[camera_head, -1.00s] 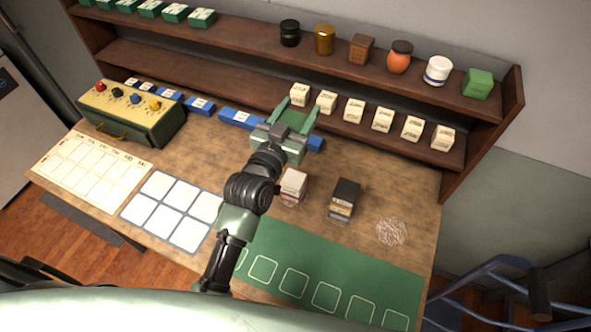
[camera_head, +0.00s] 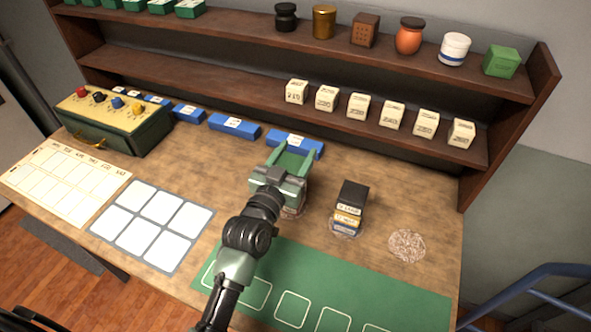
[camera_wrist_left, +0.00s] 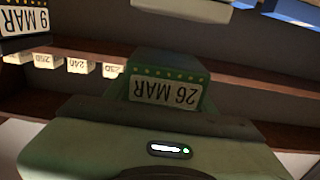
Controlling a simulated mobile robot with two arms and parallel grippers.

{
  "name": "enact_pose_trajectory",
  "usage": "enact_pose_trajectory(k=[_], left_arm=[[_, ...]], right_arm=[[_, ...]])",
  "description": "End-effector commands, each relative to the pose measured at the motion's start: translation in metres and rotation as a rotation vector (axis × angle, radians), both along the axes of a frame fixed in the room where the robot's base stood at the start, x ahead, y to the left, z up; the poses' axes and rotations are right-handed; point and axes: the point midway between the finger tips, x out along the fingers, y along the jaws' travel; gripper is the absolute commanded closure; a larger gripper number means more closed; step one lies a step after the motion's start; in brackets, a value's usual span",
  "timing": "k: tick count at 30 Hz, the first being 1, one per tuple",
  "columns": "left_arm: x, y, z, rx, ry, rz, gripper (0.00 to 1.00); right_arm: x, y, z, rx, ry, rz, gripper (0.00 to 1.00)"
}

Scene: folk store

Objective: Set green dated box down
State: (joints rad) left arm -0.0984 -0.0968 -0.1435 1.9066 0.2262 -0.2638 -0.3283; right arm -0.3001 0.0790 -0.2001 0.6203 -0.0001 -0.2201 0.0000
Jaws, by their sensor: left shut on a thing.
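My left gripper (camera_head: 290,157) is shut on a green box (camera_head: 291,163), seen from above between its fingers in the head view. In the left wrist view the green box (camera_wrist_left: 167,83) shows a cream label reading "26 MAR", upside down, with a row of yellow dots. The gripper is over the worktable (camera_head: 385,205), left of a dark-topped stack of dated boxes (camera_head: 350,200). The gripper and arm hide most of what stands beneath; a clear round base edge shows beside them. I cannot tell whether the green box touches anything below. My right gripper is not in view.
Blue boxes (camera_head: 235,126) line the table's back. A shelf (camera_head: 420,150) holds numbered cream boxes, with jars above. A green mat (camera_head: 380,295) with outlined squares lies in front, a white-squared board (camera_head: 182,218) left. A round patterned spot (camera_head: 407,246) is bare.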

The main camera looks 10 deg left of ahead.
Motion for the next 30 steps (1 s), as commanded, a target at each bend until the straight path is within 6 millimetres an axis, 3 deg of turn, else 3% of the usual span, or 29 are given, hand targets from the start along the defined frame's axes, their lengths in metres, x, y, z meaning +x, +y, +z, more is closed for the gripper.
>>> enact_pose_trajectory(k=[1,5,18,19,20,21,30], left_arm=[[0.0,0.0,-0.012,-0.001,0.0,0.0,0.89],[0.0,0.0,-0.031,0.0,0.001,0.0,0.89],[0.0,0.0,-0.034,0.001,0.0,0.0,0.89],[0.0,0.0,-0.033,0.001,0.0,0.0,0.37],[0.0,0.0,-0.033,0.0,0.0,0.0,0.29],[0.0,0.0,-0.033,0.0,0.0,0.0,0.23],[0.0,0.0,-0.034,0.0,0.001,0.0,0.23]], right_arm=[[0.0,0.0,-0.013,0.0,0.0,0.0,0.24],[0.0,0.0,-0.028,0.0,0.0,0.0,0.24],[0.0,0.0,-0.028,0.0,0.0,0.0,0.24],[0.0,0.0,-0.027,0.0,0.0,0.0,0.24],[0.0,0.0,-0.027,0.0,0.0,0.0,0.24],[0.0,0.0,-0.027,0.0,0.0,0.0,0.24],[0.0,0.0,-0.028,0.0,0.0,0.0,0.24]])
